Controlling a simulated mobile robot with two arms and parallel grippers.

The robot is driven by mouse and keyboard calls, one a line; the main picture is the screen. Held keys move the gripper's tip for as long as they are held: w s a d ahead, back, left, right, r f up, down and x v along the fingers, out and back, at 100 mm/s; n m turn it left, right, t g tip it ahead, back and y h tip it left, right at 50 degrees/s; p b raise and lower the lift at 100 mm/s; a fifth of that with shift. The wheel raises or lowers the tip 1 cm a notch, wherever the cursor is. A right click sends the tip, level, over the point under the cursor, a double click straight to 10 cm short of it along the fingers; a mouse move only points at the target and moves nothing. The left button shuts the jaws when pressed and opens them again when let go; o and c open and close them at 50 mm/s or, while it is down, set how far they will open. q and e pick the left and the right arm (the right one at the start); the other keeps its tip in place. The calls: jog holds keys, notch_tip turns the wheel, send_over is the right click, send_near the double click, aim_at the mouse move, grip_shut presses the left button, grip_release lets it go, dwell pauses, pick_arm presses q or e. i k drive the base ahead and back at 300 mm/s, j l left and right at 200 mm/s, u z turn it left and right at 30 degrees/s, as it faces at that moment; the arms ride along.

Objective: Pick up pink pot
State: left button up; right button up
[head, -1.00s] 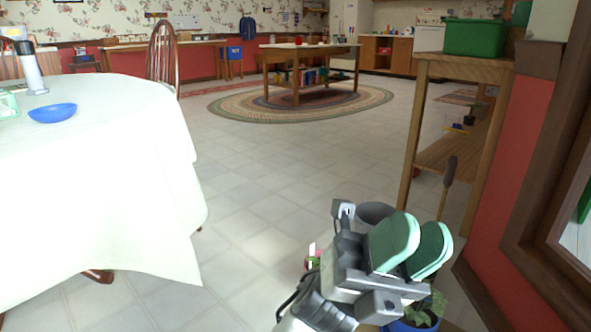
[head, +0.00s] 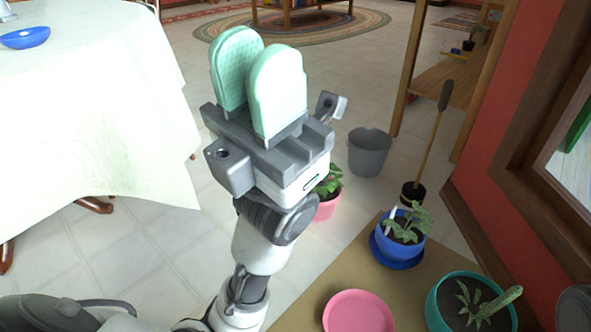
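A pink pot (head: 325,208) with a leafy green plant stands on the floor in the head view, just right of my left wrist, which hides part of it. My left gripper (head: 256,72) is raised above and to the left of the pot in the picture, apart from it. Its two mint-green fingers point up and away, with a narrow gap between them and nothing held. My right gripper is not in view.
A tan surface (head: 310,305) at the bottom holds a round pink dish (head: 358,312), a blue potted plant (head: 403,240) and a teal potted plant (head: 470,305). A grey bucket (head: 369,152) and a long-handled tool (head: 432,140) stand behind. A white-clothed table (head: 95,120) is left.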

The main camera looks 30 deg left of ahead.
aim_at(329, 190)
jog(key=u, duration=0.7)
